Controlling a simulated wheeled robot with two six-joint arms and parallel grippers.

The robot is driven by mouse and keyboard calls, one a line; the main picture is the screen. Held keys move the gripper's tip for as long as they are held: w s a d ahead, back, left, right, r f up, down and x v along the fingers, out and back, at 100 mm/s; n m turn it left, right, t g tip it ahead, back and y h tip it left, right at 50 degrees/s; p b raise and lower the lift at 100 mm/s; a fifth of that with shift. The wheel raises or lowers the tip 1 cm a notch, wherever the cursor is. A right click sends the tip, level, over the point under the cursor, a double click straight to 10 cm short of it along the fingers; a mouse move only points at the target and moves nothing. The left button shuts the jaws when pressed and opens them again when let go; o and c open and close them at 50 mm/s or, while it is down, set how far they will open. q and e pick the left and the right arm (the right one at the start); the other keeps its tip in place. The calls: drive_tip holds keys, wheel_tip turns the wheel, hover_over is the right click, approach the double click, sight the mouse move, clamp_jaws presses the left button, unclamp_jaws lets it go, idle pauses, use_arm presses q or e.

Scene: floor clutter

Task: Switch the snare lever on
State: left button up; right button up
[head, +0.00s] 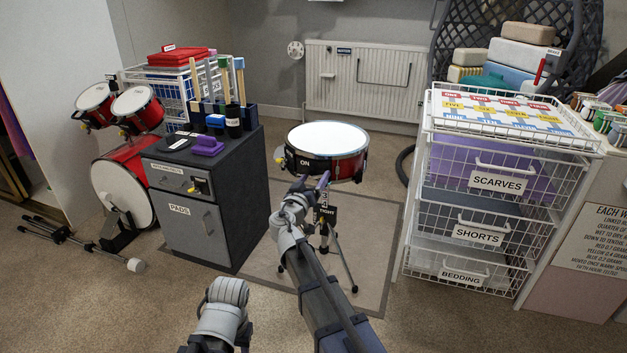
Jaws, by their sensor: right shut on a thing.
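The snare drum (349,166) has a red shell and a white head, and stands upright on a tripod stand. A black plate marked "ON" (304,163) is on the side of the shell facing me. My right gripper (312,182) is at the shell just below this plate, shut on what appears to be the snare lever. The lever itself is small and mostly hidden by the gripper, so its position is unclear. Part of my left arm shows at the bottom, but its fingers are not visible.
A dark cabinet (189,234) marked "PADS" stands left of the drum. A white wire drawer unit (411,205) stands at right. A fallen stand (85,245) lies on the left floor. A flat mat (375,215) lies under the drum.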

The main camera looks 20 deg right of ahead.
drive_tip(key=shift+d+r+n, duration=0.1)
drive_tip(key=shift+n, duration=0.2)
drive_tip(key=n, duration=0.2)
drive_tip(key=shift+w+a+r+n+p, duration=0.1)
drive_tip(key=shift+a+r+n+p, duration=0.1)
drive_tip(key=shift+r+n+p, duration=0.15)
drive_tip(key=n, duration=0.3)
drive_tip(key=shift+w+a+r+n, duration=0.1)
drive_tip(key=shift+w+a+n, duration=0.15)
drive_tip(key=shift+n, duration=0.1)
drive_tip(key=n, duration=0.3)
drive_tip(key=shift+w+a, duration=0.15)
drive_tip(key=shift+a, duration=0.15)
drive_tip(key=shift+w+a+n, duration=0.1)
drive_tip(key=shift+a+n, duration=0.05)
drive_tip(key=shift+n, duration=0.75)
drive_tip(key=shift+w+a+n, duration=0.1)
drive_tip(key=shift+a+n, duration=0.05)
drive_tip(key=shift+n, duration=0.75)
drive_tip(key=shift+a+n, duration=0.1)
drive_tip(key=shift+n, duration=0.2)
drive_tip(key=o, duration=1.2)
drive_tip(key=shift+c, duration=0.2)
drive_tip(key=v, duration=0.7)
drive_tip(key=shift+s+a, duration=0.25)
drive_tip(key=shift+s, duration=0.1)
